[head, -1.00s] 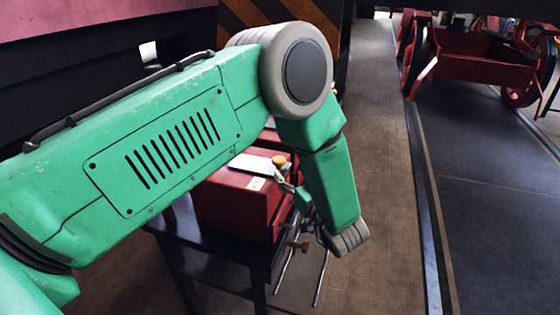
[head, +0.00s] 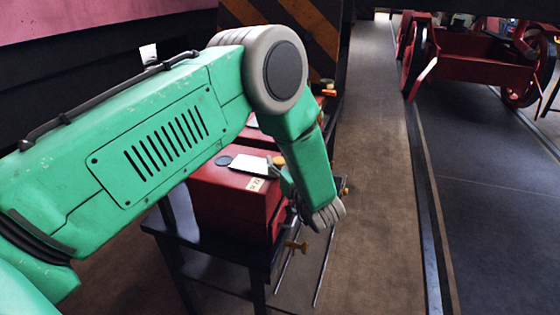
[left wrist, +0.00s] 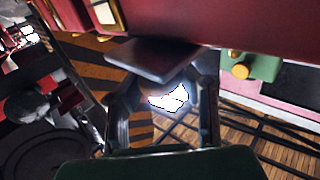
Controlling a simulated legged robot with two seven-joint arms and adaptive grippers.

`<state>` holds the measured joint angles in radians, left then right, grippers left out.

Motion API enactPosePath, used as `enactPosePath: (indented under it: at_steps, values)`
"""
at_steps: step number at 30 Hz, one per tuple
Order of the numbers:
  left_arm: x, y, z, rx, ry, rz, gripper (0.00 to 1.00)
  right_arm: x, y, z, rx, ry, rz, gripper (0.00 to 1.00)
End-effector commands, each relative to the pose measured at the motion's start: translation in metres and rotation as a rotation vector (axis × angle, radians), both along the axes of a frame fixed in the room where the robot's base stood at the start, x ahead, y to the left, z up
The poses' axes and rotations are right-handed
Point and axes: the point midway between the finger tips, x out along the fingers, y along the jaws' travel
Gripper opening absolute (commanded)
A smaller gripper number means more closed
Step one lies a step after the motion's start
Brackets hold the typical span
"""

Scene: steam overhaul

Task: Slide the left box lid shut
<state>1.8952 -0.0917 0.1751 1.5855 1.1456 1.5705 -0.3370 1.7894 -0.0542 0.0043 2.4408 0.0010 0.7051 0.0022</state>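A red box (head: 232,198) stands on a dark table, with a pale label on its near right edge. My left gripper (head: 273,170) is at the right end of the plate, partly hidden by my green wrist. In the left wrist view the fingers (left wrist: 162,98) stand apart, with a grey plate (left wrist: 150,58) just beyond the tips. Contact cannot be told. My right gripper is not in view.
The dark table (head: 205,248) has thin rods and a brass-coloured handle (head: 296,246) at its right side. A striped pillar (head: 305,35) stands behind. A clear floor strip (head: 375,200) runs to the right, and a red wheeled cart (head: 480,55) stands farther off.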

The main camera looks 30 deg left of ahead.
Motion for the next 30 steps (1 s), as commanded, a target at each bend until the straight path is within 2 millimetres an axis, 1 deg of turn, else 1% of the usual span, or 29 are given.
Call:
enactPosePath:
  at_steps: [2, 4, 10, 18, 19, 20, 21, 30]
  values:
    - [0.001, -0.001, 0.001, 0.001, -0.003, -0.005, 0.0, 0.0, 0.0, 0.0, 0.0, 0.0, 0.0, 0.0]
    - [0.0, 0.004, 0.002, 0.001, -0.002, -0.004, 0.0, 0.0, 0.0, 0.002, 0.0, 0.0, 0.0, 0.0]
    - [-0.006, 0.03, 0.002, 0.002, -0.001, -0.003, 0.0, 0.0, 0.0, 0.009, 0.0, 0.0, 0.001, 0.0]
    - [-0.006, 0.031, 0.001, 0.001, -0.003, -0.005, 0.0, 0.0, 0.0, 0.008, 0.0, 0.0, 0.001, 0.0]
    - [-0.006, 0.031, 0.001, 0.001, -0.003, -0.005, 0.38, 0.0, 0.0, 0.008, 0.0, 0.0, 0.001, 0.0]
    - [-0.006, 0.031, 0.001, 0.0, -0.002, -0.005, 0.49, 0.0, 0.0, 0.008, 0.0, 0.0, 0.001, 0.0]
    - [-0.006, 0.031, 0.001, 0.0, -0.002, -0.005, 0.51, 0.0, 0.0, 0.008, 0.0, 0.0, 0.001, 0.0]
    - [-0.007, 0.03, 0.001, 0.0, -0.001, -0.004, 0.51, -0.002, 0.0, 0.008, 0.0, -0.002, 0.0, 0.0]
